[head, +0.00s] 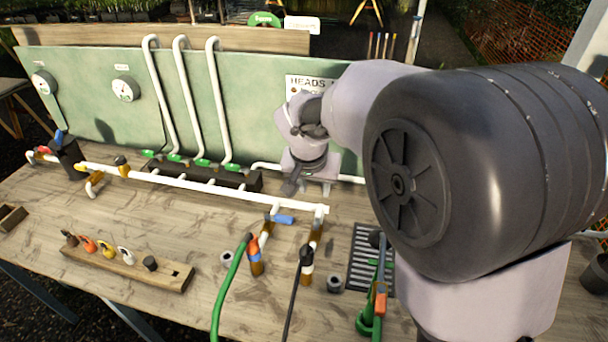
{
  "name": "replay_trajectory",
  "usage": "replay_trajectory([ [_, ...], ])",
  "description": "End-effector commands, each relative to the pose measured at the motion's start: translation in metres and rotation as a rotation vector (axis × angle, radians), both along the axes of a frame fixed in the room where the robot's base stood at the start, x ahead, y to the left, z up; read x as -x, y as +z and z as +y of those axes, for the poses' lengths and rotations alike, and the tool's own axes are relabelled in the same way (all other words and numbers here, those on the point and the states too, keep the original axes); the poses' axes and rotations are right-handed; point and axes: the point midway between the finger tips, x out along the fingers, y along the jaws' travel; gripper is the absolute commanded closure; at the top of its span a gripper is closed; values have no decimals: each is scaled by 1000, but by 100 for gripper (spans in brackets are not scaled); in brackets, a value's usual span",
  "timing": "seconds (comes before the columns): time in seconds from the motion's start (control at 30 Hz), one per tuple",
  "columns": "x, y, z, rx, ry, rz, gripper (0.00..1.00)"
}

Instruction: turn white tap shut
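A white fitting (321,211), which looks like the white tap, sits at the right end of the long white pipe (215,189), above a brown branch leading to a black hose. White on white, its lever is hard to make out and I cannot tell how it is turned. My gripper (302,188) points down just behind and slightly left of this fitting, near the pipe. A gap shows between it and the fitting in the picture. A dark finger shows on its left; the other side is unclear, so I cannot tell whether it is open.
A blue-handled tap (283,219) is close by on the left branch. A green hose (228,285) and black hose (292,305) run forward. A wooden rack (130,268) with coloured pieces stands front left. A dark grate (362,265) and orange-handled green tool (379,300) are right.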

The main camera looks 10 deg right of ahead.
Motion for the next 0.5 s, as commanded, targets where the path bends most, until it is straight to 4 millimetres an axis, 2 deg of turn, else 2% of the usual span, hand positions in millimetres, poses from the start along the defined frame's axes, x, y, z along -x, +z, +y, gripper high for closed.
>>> replay_trajectory([
  [0.03, -3, -15, -2, 0, -2, 3, 62],
  [0.2, -19, -61, -9, -1, -2, 6, 62],
  [0.4, -38, -111, -17, -1, 0, 5, 62],
  [0.5, -46, -129, -20, -1, 0, 3, 62],
])
